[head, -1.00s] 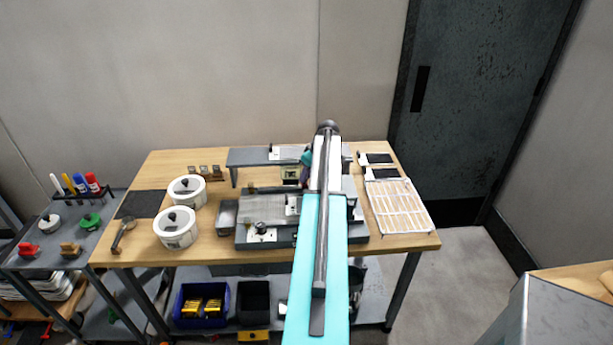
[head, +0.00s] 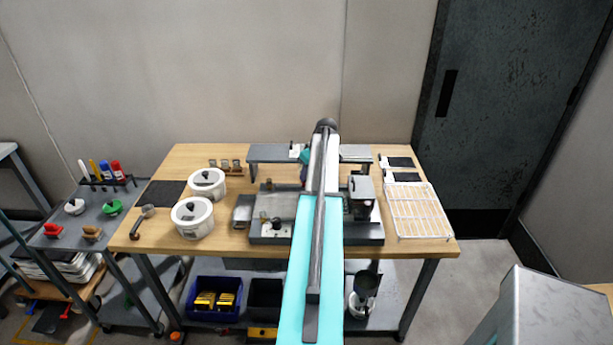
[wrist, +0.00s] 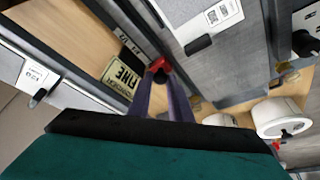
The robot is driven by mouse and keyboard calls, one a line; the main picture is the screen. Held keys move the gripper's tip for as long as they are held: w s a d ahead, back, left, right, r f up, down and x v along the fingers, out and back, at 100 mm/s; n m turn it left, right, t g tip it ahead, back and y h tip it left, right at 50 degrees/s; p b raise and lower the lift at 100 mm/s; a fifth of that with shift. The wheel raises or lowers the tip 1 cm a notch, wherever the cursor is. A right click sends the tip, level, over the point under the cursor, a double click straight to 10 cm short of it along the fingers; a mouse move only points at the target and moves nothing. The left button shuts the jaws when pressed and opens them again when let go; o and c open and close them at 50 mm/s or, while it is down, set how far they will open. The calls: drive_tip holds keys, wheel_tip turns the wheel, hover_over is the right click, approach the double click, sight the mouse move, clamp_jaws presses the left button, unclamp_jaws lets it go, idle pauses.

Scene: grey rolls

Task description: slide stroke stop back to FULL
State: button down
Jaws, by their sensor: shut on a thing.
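My gripper (wrist: 164,84) shows in the wrist view as two purple fingers closing on a small red-and-black piece (wrist: 158,67). I take this piece to be the stroke stop, but its full shape is hidden by the fingers. A pale plate reading FINE (wrist: 121,79) lies just left of the fingertips. No FULL mark is readable. In the head view my gripper (head: 304,167) is mostly hidden behind my arm, above the bench equipment (head: 268,231) and in front of the raised grey shelf (head: 270,154).
Two white lidded pots (head: 193,219) stand left of the equipment on the wooden table (head: 165,167). A white rack (head: 418,211) lies at the right. In the wrist view, grey beams with white label cards (wrist: 222,16) flank the fingers closely.

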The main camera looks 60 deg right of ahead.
drive_tip(key=shift+w+a, duration=0.25)
drive_tip(key=shift+w, duration=0.1)
drive_tip(key=c, duration=1.6)
unclamp_jaws()
drive_tip(key=shift+s+d, duration=0.15)
drive_tip(key=shift+s, duration=0.1)
drive_tip(key=shift+b+v, duration=2)
drive_tip(key=shift+v, duration=4.95)
drive_tip(key=shift+w, duration=0.1)
